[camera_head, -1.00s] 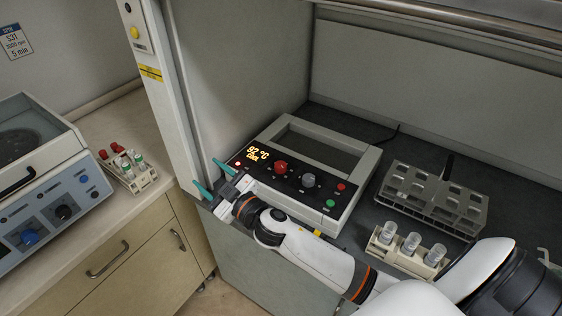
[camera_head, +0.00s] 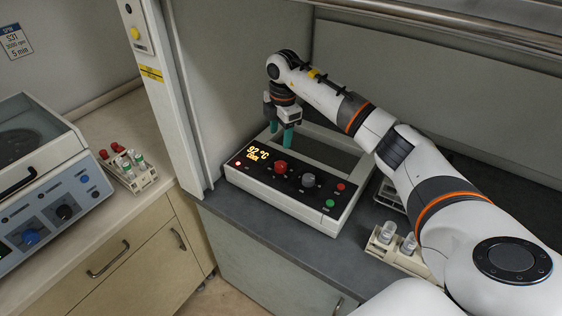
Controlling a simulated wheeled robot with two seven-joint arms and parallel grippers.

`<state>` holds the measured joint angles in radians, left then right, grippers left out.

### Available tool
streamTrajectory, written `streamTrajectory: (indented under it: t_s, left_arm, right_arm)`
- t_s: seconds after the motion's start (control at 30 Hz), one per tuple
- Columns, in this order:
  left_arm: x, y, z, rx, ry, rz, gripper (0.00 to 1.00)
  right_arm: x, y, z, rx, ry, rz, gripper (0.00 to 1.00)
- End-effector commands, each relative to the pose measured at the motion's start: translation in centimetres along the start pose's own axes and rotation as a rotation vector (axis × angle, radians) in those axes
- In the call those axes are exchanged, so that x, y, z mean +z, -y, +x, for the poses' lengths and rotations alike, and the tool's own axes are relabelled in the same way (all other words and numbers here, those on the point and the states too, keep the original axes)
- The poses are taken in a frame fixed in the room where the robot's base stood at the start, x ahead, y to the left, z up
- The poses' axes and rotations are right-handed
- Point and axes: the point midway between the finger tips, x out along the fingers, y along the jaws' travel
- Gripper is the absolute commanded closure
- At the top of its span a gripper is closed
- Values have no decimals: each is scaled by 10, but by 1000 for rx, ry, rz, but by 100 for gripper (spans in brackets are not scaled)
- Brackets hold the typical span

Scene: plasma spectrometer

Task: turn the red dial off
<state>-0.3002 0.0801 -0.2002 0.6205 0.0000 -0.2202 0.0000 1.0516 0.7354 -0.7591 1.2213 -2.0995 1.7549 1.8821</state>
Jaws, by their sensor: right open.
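The red dial (camera_head: 281,167) is on the dark front panel of the white heating device (camera_head: 337,217) in the hood. It sits between the lit display (camera_head: 257,153), which reads 92 °C with a smaller line below, and a grey dial (camera_head: 308,180). My right gripper (camera_head: 281,135) points down above the back left part of the device, behind and above the red dial. Its green fingers are apart from the dial, and it is open and empty. My left gripper is not in view.
A rack with vials (camera_head: 391,241) stands right of the device, partly hidden by my right arm. A grey rack (camera_head: 390,195) is mostly covered by the arm. The hood's side post (camera_head: 172,90) stands at left. A centrifuge (camera_head: 45,180) and tube rack (camera_head: 128,170) lie beyond it.

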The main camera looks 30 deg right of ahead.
Motion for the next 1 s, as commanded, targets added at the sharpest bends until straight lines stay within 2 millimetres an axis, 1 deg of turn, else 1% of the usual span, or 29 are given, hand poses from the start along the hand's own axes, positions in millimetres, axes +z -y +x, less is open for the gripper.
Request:
streamTrajectory:
  t_s: [0.07, 0.17, 0.27, 0.5, 0.6, 0.7, 0.83, 1.0]
  left_arm:
    - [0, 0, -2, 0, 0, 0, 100]
    - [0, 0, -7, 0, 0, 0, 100]
    - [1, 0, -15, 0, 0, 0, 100]
    - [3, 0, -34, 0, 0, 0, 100]
    - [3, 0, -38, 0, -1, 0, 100]
    - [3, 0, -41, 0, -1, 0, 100]
    - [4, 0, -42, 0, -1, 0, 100]
    - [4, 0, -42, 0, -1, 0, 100]
  right_arm:
    - [-6, -2, 0, 12, -20, 18, 45]
    - [-6, -2, 9, 16, -20, 19, 45]
    - [-6, -3, 25, 17, -20, 17, 45]
    - [-5, -3, 74, 16, -16, 16, 45]
    - [-5, -3, 92, 15, -16, 15, 45]
    - [-6, -3, 105, 13, -16, 15, 45]
    - [-6, -3, 115, 11, -17, 14, 45]
    - [-6, -3, 118, 10, -17, 13, 45]
